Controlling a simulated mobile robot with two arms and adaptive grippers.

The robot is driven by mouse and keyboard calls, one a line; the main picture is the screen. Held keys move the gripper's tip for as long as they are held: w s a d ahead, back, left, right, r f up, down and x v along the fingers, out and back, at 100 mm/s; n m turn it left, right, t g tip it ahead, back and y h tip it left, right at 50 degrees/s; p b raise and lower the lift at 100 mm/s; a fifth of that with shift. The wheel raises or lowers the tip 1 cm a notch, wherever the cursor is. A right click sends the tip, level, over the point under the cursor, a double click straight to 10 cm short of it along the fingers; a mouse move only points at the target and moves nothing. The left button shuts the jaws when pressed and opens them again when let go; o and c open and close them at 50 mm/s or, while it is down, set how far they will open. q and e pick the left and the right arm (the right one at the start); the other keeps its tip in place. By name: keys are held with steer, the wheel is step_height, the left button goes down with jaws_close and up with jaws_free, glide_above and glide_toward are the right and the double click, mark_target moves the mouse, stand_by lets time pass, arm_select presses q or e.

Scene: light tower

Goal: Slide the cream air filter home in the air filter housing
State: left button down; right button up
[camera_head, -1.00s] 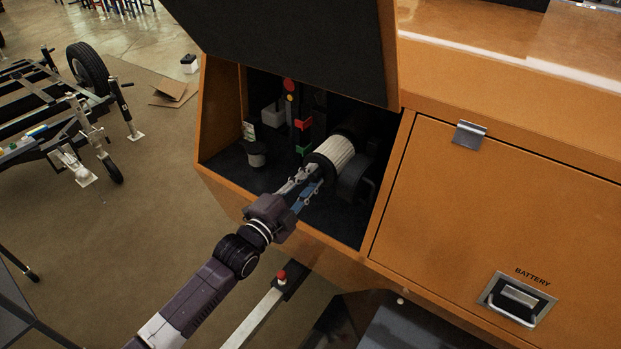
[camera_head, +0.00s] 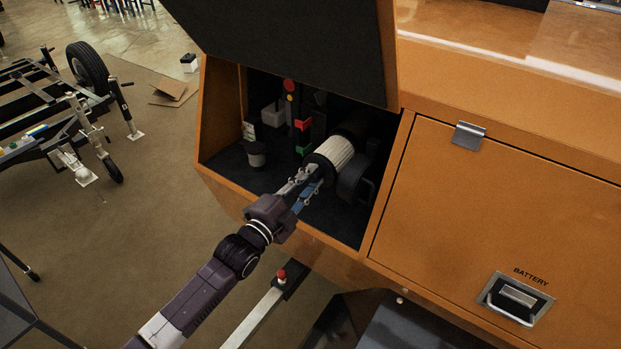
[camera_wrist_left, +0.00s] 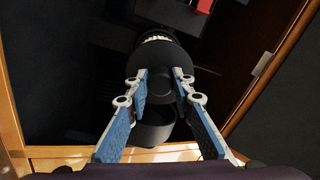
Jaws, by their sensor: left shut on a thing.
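The cream air filter (camera_head: 335,152) is a pleated cylinder with a black end cap, inside the open orange compartment. My left gripper (camera_head: 310,174) reaches in from the lower left and is shut on the filter's near black end. In the left wrist view the two blue-padded fingers (camera_wrist_left: 162,92) close on a black knob of the end cap, with a thin edge of cream pleats (camera_wrist_left: 156,38) beyond. The dark air filter housing (camera_head: 354,130) lies at the filter's far end. How deep the filter sits in it is hard to tell. My right gripper is not in view.
A black round part (camera_head: 354,178) sits close right of the filter. A dark pot (camera_head: 256,154) and red and green parts (camera_head: 302,125) stand to the left. The raised dark door (camera_head: 290,45) hangs above, and the orange compartment edge (camera_head: 290,228) runs below the arm.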

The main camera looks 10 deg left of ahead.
arm_select(q)
steer(key=shift+b+x, duration=0.4)
steer(key=shift+x, duration=0.5)
steer(key=shift+b+x, duration=1.1)
steer(key=shift+x, duration=1.35)
steer(key=shift+b+x, duration=1.9)
steer(key=shift+x, duration=1.25)
steer(key=shift+f, duration=0.1)
steer(key=c, duration=1.6)
jaws_free()
steer(key=shift+s, duration=0.1)
steer(key=shift+f, duration=0.15)
